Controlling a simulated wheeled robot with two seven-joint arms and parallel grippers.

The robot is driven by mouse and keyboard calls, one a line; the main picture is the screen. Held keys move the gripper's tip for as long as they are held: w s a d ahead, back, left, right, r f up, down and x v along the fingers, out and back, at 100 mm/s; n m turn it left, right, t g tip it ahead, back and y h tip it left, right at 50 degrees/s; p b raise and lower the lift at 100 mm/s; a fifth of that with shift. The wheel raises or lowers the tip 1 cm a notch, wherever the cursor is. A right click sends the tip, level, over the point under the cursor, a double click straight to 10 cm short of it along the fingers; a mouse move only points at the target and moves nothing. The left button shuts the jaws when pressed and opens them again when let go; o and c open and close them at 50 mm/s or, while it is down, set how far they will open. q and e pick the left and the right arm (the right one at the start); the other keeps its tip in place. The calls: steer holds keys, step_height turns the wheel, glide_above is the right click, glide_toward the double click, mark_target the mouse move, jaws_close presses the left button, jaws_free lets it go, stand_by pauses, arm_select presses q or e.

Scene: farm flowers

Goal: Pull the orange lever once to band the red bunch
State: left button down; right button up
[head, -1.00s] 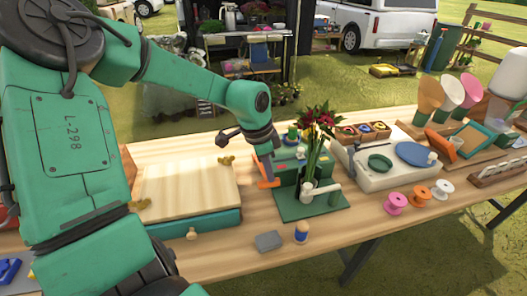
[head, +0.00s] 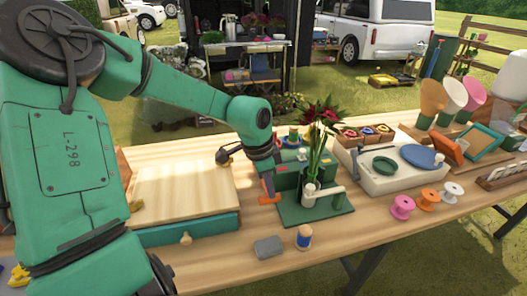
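The red bunch (head: 321,117) has dark red flowers and long green stems. It stands upright in the green banding machine (head: 312,208), with its lower stems at a pale holder (head: 310,188). The orange lever (head: 269,197) is at the machine's left side. My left gripper (head: 268,174) points down right at the lever, appearing to touch it or be just above it. Its fingertips are small and partly hidden, so whether they are closed on the lever cannot be told. My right gripper is not in view.
A wooden board on a green box (head: 188,233) lies left of the machine. A grey block (head: 268,247) and a blue-banded spool (head: 304,237) sit in front. Coloured spools (head: 428,198) and a white unit with a blue disc (head: 417,154) are at right.

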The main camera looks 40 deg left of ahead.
arm_select(q)
step_height(320, 180, up, 15)
steer(key=s+d+p, duration=0.1)
steer(key=p, duration=0.9)
steer(key=shift+d, duration=0.3)
